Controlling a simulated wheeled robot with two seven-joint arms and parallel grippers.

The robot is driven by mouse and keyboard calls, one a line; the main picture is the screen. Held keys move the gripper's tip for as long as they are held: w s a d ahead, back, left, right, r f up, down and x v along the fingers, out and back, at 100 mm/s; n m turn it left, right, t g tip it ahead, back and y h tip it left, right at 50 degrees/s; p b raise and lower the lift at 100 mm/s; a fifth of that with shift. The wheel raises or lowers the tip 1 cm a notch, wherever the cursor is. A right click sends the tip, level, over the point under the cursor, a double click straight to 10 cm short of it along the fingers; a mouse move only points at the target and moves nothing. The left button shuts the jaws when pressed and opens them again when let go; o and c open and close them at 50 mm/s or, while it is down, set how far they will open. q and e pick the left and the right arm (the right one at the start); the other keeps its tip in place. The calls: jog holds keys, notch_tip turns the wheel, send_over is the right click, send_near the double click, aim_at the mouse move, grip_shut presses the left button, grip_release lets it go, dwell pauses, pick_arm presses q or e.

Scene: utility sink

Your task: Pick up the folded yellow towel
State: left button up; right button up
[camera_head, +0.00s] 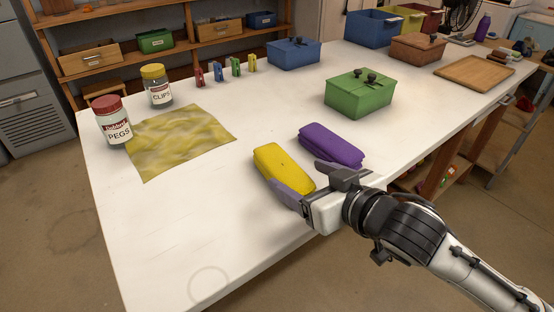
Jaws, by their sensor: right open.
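The folded yellow towel (280,164) lies on the white table near its front edge. A folded purple towel (331,146) lies just to its right, with a narrow gap between them. My right gripper (306,180) is open at the near end of the yellow towel. One finger reaches along the towel's near left side, and the other is by its right side, toward the purple towel. I cannot tell whether the fingers touch the towel. The gripper hides part of the towel's near end. My left gripper is not in view.
A flat yellow cloth (180,140) lies at the left beside a PEGS jar (113,124) and a CLIPS jar (157,86). A green lidded box (359,97) stands behind the purple towel. Several pegs stand farther back. The front left of the white table (190,225) is clear.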

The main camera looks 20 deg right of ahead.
aim_at(282, 171)
jog(key=x, duration=0.3)
jog(key=shift+a, duration=0.1)
jog(key=x, duration=0.2)
jog(key=f+x, duration=0.1)
jog(key=x, duration=0.2)
jog(key=shift+s, duration=0.2)
jog(key=shift+w+f, duration=0.2)
jog(key=shift+w, duration=0.2)
jog(key=c, duration=1.2)
